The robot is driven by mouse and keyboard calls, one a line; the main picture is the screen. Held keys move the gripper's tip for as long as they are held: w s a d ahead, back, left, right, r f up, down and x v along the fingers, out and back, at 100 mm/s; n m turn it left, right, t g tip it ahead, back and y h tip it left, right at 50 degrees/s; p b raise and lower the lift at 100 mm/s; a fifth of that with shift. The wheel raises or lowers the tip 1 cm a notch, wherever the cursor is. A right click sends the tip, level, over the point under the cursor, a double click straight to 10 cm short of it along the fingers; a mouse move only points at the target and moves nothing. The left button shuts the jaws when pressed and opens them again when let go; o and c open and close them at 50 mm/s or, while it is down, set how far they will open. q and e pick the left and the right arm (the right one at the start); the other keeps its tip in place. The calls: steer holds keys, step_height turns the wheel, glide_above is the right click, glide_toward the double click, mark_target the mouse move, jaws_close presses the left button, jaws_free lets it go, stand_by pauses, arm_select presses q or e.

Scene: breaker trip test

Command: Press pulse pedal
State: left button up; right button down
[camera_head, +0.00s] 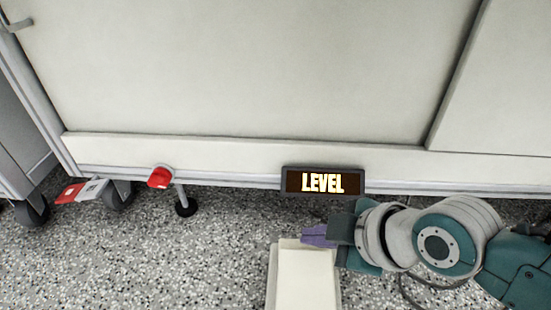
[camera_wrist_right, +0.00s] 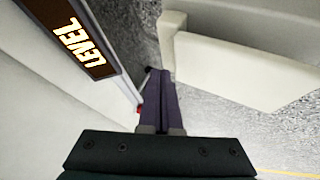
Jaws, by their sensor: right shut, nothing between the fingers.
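A cream, flat-topped block (camera_head: 307,280) stands on the floor at the bottom centre of the head view. It looks like the pedal, but no label shows. It also shows at upper right in the right wrist view (camera_wrist_right: 235,70), with a slanted plate. My right gripper (camera_head: 306,235) has purple fingers, shut and empty, pointing left at the block's far edge in the head view. In the right wrist view the fingers (camera_wrist_right: 161,75) lie just left of the block. I cannot tell whether they touch it. My left gripper is not in view.
A lit "LEVEL" sign (camera_head: 323,182) sits on the cabinet's lower edge, close to my right gripper. Speckled floor left of the block is clear.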

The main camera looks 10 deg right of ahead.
mark_target(303, 248)
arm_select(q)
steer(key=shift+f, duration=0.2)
arm_select(e)
steer(key=shift+f, duration=0.35)
arm_select(q)
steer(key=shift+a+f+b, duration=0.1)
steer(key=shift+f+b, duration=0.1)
steer(key=shift+b, duration=0.1)
arm_select(e)
steer(key=shift+f, duration=0.2)
arm_select(q)
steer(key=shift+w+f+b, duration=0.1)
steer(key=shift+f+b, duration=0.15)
steer(key=shift+b, duration=0.05)
arm_select(e)
steer(key=shift+f, duration=0.4)
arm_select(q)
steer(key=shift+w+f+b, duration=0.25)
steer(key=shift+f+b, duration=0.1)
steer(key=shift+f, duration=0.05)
arm_select(e)
steer(key=shift+s+d+f, duration=0.1)
steer(key=shift+f, duration=0.5)
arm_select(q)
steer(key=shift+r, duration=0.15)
arm_select(e)
steer(key=shift+r, duration=0.1)
